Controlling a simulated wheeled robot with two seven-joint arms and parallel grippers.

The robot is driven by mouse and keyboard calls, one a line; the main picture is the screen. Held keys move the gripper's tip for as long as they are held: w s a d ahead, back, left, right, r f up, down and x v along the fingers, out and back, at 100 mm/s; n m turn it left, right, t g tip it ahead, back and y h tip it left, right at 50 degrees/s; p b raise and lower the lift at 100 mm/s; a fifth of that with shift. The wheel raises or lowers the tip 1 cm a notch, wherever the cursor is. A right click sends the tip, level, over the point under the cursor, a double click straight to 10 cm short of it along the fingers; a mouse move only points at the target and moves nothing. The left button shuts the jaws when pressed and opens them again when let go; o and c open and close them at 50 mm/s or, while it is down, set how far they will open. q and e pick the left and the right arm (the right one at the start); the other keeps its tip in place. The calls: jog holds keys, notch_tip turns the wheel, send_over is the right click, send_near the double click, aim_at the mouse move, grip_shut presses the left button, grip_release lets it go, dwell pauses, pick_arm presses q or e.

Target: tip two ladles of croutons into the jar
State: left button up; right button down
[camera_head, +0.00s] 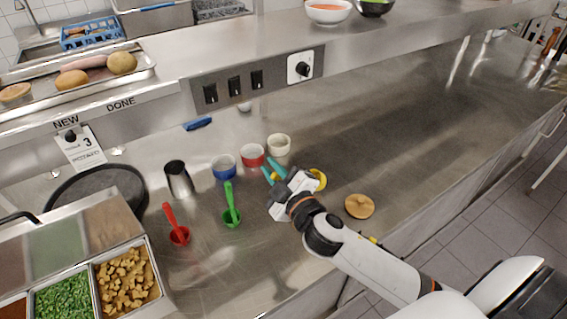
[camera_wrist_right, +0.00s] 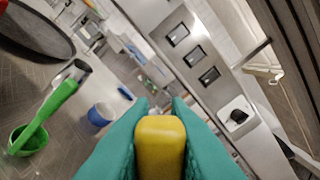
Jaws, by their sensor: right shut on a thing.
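My right gripper (camera_head: 275,172), with teal fingers, is shut on a yellow ladle (camera_head: 318,179) above the steel counter. In the right wrist view the ladle's blunt yellow end (camera_wrist_right: 161,145) sits between both fingers; most of the ladle is hidden. Brown croutons (camera_head: 126,281) fill a steel bin at the lower left, away from this gripper. A round wooden lid (camera_head: 359,206) lies on the counter right of the gripper. I cannot make out a clear jar; a cream pot (camera_head: 279,145) stands just behind the gripper. My left gripper is not in view.
A red ladle (camera_head: 179,235) and a green ladle (camera_head: 232,217) stand between bin and gripper. A metal cup (camera_head: 178,179), a blue bowl (camera_head: 224,167) and a red bowl (camera_head: 252,155) stand behind them. A dark pan (camera_head: 96,190) is left. The counter's far right is clear.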

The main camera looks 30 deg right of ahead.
jog(key=a+f+n+b, duration=0.4)
jog(key=f+n, duration=0.1)
jog(key=f, duration=0.3)
jog(key=d+r+m+p, duration=0.7)
jog(key=d+r+m, duration=0.7)
jog(key=d+r, duration=0.4)
jog(key=shift+w+r+m, duration=0.3)
jog(key=shift+r+m, duration=0.05)
jog(key=shift+m, duration=0.05)
dwell(0.9)
